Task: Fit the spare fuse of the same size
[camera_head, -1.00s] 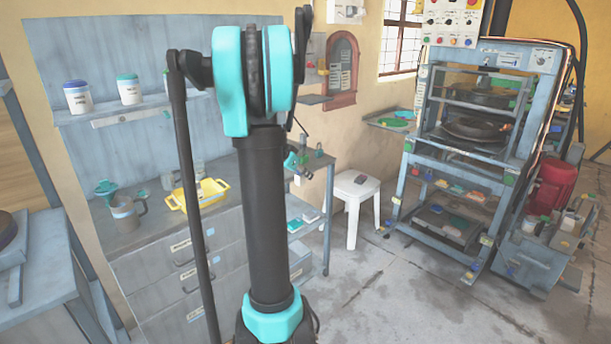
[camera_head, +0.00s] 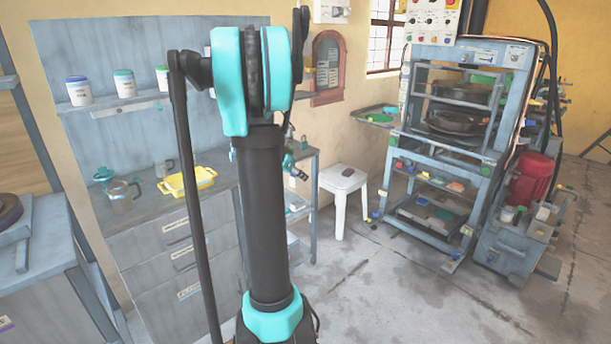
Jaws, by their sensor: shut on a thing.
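My gripper (camera_head: 299,172) shows only in part, small and dark, just right of my black column. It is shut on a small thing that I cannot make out. The rest of my forearm is mostly hidden behind the column. A red-brown arched box (camera_head: 343,70) with pale blocks inside hangs on the yellow wall, above and to the right of my gripper. It may be the fuse box. I cannot make out any fuse.
The plate press (camera_head: 480,150) stands farther right. A grey drawer bench (camera_head: 150,235) with a yellow basket (camera_head: 187,182) is at left. Floor in front of the press is clear.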

